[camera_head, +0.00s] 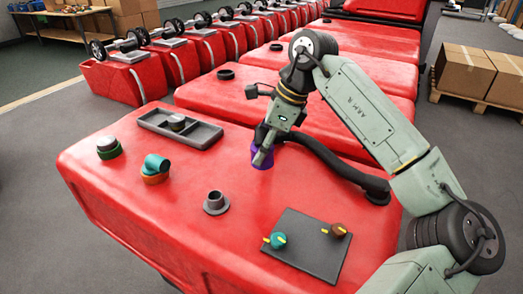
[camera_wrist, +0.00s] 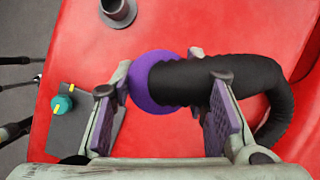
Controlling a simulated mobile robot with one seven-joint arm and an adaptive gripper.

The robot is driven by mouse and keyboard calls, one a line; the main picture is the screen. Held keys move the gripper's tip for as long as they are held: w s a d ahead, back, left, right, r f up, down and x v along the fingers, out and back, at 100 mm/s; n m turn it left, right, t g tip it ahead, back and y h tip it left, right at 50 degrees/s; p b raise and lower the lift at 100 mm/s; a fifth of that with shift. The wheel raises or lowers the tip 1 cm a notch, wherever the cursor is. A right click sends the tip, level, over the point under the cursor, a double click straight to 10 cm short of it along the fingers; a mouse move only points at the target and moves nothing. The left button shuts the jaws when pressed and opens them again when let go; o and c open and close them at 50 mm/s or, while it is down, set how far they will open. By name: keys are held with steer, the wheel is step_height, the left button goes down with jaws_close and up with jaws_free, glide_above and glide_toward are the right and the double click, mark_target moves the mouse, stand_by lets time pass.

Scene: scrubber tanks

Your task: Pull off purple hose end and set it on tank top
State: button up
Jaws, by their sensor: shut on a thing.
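The purple hose end (camera_head: 262,157) is a cuff on a thick black hose (camera_head: 325,160) over the near red tank top (camera_head: 130,205). My gripper (camera_head: 263,150) reaches down from above and is shut on the purple hose end. In the wrist view, my gripper's fingers (camera_wrist: 158,78) stand on both sides of the purple cuff (camera_wrist: 144,88) and black hose (camera_wrist: 215,75). The hose curves right to a dark round base on the tank. A grey flanged port (camera_head: 215,202) stands bare in front. What lies under the cuff is hidden.
A dark plate (camera_head: 310,245) with teal and brown yellow-handled knobs lies at the front right. A grey tray (camera_head: 180,128), a green-based cap (camera_head: 108,148) and a teal piece on an orange ring (camera_head: 156,168) occupy the left. Red surface is clear around the bare port.

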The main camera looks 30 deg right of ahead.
steer(key=w+d+p, duration=0.6)
steer(key=w, duration=0.4)
stand_by(0.7)
steer(key=shift+d, duration=0.1)
steer(key=shift+f, duration=0.2)
stand_by(0.3)
steer(key=shift+f+b, duration=2.4)
steer(key=shift+f, duration=1.65)
steer(key=o, duration=1.3)
steer(key=shift+o, duration=0.6)
